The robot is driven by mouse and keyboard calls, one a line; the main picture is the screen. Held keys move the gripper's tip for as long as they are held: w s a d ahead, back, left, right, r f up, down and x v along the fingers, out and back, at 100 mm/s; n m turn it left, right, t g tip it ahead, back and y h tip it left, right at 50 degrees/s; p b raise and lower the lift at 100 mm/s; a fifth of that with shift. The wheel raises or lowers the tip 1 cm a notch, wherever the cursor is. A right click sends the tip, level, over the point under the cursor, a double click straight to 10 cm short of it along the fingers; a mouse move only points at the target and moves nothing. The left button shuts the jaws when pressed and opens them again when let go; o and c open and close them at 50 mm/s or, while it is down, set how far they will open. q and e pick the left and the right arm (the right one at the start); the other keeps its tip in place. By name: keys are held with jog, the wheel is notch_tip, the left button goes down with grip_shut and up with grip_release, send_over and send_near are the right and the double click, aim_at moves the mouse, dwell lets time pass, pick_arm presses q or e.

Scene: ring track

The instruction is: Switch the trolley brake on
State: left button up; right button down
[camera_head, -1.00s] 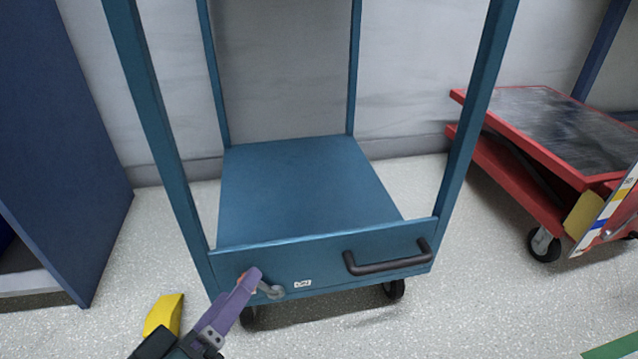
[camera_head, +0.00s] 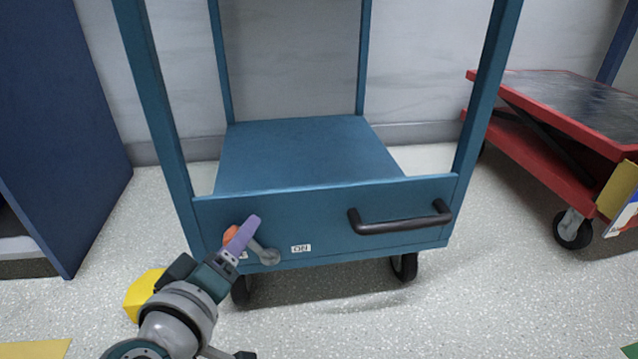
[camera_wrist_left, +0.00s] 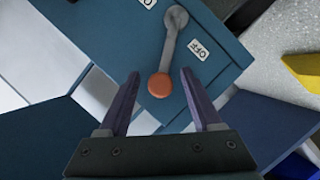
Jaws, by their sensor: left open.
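The blue trolley (camera_head: 305,165) stands ahead, with its front panel facing me. Its brake lever (camera_head: 268,256) is a grey arm with an orange knob (camera_head: 230,234), low on the panel's left side. In the left wrist view the lever (camera_wrist_left: 168,45) points from its pivot to the knob (camera_wrist_left: 159,86), near the OFF label (camera_wrist_left: 199,49). The ON label (camera_head: 300,248) is right of the pivot. My left gripper (camera_head: 242,231) is open at the knob; in the wrist view the knob lies between its purple fingers (camera_wrist_left: 160,75). Contact cannot be told. My right gripper is out of view.
A black handle (camera_head: 400,220) sticks out on the panel's right. A red trolley (camera_head: 560,150) stands at the right, a dark blue cabinet (camera_head: 60,140) at the left. A yellow object (camera_head: 140,293) is on the floor behind my left arm. Floor in front right is clear.

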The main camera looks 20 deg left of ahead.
pick_arm(q)
jog(key=shift+w+a+f, duration=0.1)
jog(key=shift+w, duration=0.1)
jog(key=shift+c, duration=0.2)
grip_shut()
dwell(1.2)
